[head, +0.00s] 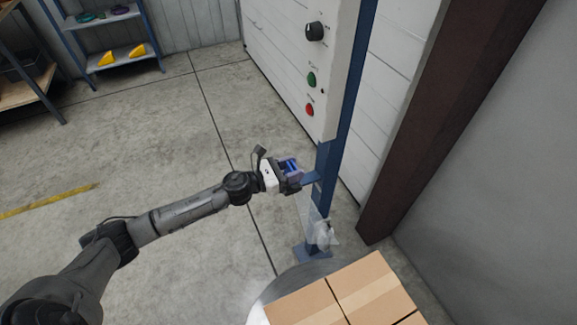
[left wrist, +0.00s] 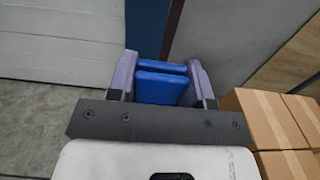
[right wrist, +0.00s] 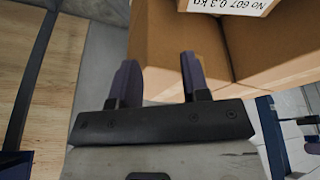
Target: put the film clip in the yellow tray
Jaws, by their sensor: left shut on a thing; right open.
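My left gripper (head: 292,170) is shut on a blue two-part piece (head: 289,166), which looks like the film clip. It is held in front of the blue post (head: 327,185), near a small blue ledge on it. In the left wrist view the blue piece (left wrist: 160,82) sits between the two purple-grey fingers (left wrist: 163,82). My right gripper (right wrist: 155,80) is open and empty, facing cardboard boxes; it is out of the head view. I cannot make out a yellow tray in any view.
Clear film (head: 325,233) hangs low on the post. Cardboard boxes (head: 370,285) stand at the bottom right. A control panel (head: 290,60) is above the gripper. A shelf (head: 110,60) with yellow wedges (head: 137,52) stands at the back left. The floor left of the arm is clear.

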